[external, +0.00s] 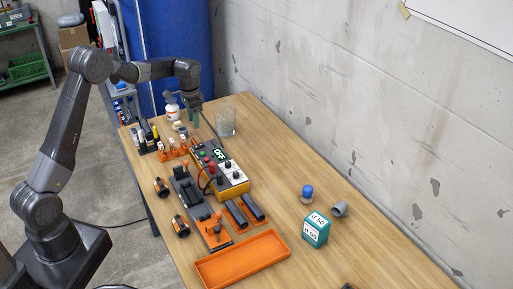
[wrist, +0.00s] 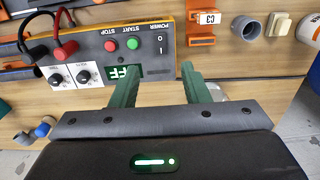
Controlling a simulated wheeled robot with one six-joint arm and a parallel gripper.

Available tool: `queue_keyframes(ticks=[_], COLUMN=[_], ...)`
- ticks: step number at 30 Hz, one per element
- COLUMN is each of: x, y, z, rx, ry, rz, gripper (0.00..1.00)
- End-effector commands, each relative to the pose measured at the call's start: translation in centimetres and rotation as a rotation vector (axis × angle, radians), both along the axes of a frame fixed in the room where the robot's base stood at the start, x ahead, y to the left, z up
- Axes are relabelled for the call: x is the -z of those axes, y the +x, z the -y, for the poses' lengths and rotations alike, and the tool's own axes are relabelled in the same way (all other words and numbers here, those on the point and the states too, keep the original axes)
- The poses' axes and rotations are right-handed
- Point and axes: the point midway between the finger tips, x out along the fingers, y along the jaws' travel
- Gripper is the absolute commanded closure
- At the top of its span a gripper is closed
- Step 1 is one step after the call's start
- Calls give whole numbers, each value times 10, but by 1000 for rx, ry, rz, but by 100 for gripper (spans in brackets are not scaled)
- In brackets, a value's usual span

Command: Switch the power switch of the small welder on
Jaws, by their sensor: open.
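The small welder (external: 232,183) is an orange and dark grey box on the wooden bench, with a display that reads OFF. In the wrist view its panel (wrist: 85,45) appears upside down. The power switch (wrist: 160,44) is a dark rocker marked O and I under the word POWER, beside a green START button (wrist: 133,43) and a red STOP button (wrist: 111,46). My gripper (external: 193,118) is above the bench behind the welder. In the wrist view its two green fingers (wrist: 160,85) are apart and empty, and they do not touch the switch.
An orange clamp marked C3 (wrist: 200,30) stands close to the power switch in the wrist view. A clear glass jar (external: 226,121) is right of my gripper. The right side of the bench is mostly clear.

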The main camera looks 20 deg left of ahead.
Motion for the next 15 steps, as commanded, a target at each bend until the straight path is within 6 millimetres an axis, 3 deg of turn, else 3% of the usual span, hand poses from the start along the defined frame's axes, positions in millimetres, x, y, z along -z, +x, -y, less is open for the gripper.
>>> queue_keyframes(ticks=[9,15], x=[68,100], y=[-1,-1], z=[0,0], rx=[0,1], ry=[0,0], rz=[-4,-3], gripper=[58,58])
